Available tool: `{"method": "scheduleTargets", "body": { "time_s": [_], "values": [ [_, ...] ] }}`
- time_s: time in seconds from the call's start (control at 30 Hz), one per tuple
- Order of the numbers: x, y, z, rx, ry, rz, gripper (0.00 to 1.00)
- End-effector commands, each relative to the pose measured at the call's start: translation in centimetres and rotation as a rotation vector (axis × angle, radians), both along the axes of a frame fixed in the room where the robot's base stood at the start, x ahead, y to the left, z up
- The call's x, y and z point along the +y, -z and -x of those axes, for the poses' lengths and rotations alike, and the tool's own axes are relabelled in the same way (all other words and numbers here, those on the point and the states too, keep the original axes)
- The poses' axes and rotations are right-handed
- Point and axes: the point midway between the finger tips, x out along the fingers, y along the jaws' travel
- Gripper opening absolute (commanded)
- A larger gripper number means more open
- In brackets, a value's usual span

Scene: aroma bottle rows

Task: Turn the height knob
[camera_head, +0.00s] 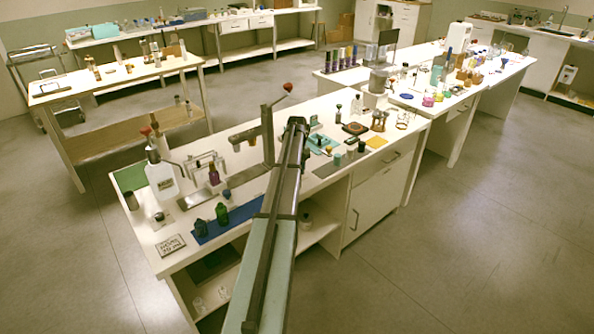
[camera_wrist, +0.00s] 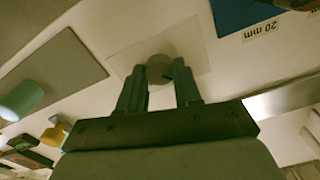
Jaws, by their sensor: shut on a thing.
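In the wrist view, my gripper (camera_wrist: 160,88) has its two teal fingers around a round grey piece (camera_wrist: 160,65), which looks like a knob seen end-on. The fingers are shut on its near edge. A pale, see-through square (camera_wrist: 193,52) shows around it. In the camera_head view, my arm covers this spot, so neither the fingertips nor the grey piece shows. A dark upright post (camera_head: 268,135) with a red-ended lever (camera_head: 287,87) stands on the bench beside my arm. I cannot tell whether the grey piece belongs to it.
A blue mat (camera_head: 235,214) with green bottles lies left of my arm. A grey mat (camera_head: 322,166) lies right of it, near a teal cylinder (camera_wrist: 20,100). A white bottle (camera_head: 162,180) and a small metal stand (camera_head: 205,170) are at the left. The bench (camera_head: 180,258) is crowded.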

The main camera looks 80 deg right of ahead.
Motion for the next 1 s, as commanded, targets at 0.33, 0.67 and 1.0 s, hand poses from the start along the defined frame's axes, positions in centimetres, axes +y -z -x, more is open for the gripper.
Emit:
{"method": "scheduleTargets", "body": {
  "time_s": [0.33, 0.67, 1.0],
  "values": [
    [-0.02, -0.04, 0.0, 0.0, -0.073, 0.0, 0.03],
    [-0.01, -0.04, 0.0, 0.0, -0.077, 0.001, 0.03],
    [0.0, -0.02, 0.0, 0.0, -0.075, 0.0, 0.59]
  ]
}}
